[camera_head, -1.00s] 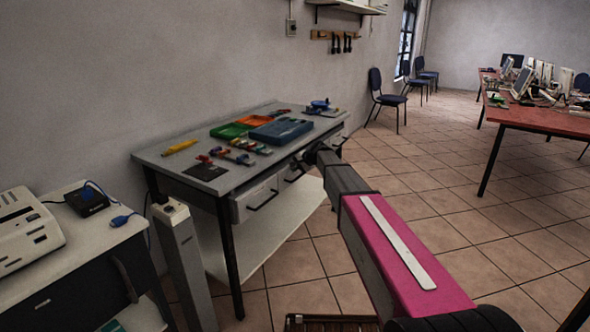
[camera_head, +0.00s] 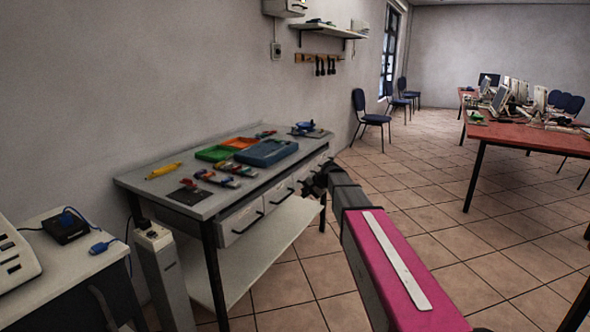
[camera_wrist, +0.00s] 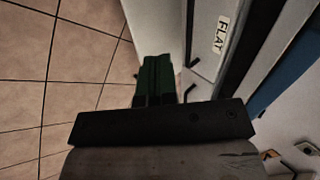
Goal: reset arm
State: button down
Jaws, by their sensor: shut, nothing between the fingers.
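My gripper (camera_head: 318,180) is at the end of my pink and grey arm, in front of the right part of the grey workbench (camera_head: 138,181), near its drawers. In the wrist view my gripper (camera_wrist: 156,78) shows dark green fingers pressed together, with nothing between them. A white drawer front (camera_wrist: 207,45) with a "FLAT" label is just to the right of the fingers there. I cannot tell whether the fingertips touch it. No cable is in the gripper.
The bench holds a blue tray (camera_head: 267,153), a green tray (camera_head: 214,153), a yellow tool (camera_head: 163,171) and small coloured parts. A white side table (camera_head: 62,262) with a black box (camera_head: 66,228) stands left.

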jog(key=s+d+f+n+g+h, duration=0.1)
jog(key=s+d+f, duration=0.3)
jog(key=s, duration=0.7)
jog(key=s+d+f+n+g+h, duration=0.1)
jog(key=s+d+f, duration=0.4)
jog(key=s, duration=0.6)
jog(key=s+d+f+n+g+h, duration=0.2)
jog(key=s+f, duration=0.5)
jog(key=s, duration=0.4)
jog(key=d+n+h, duration=0.1)
jog(key=d+h, duration=0.1)
jog(key=h, duration=0.1)
jog(key=shift+d+f, duration=0.2)
jog(key=shift+d, duration=0.15)
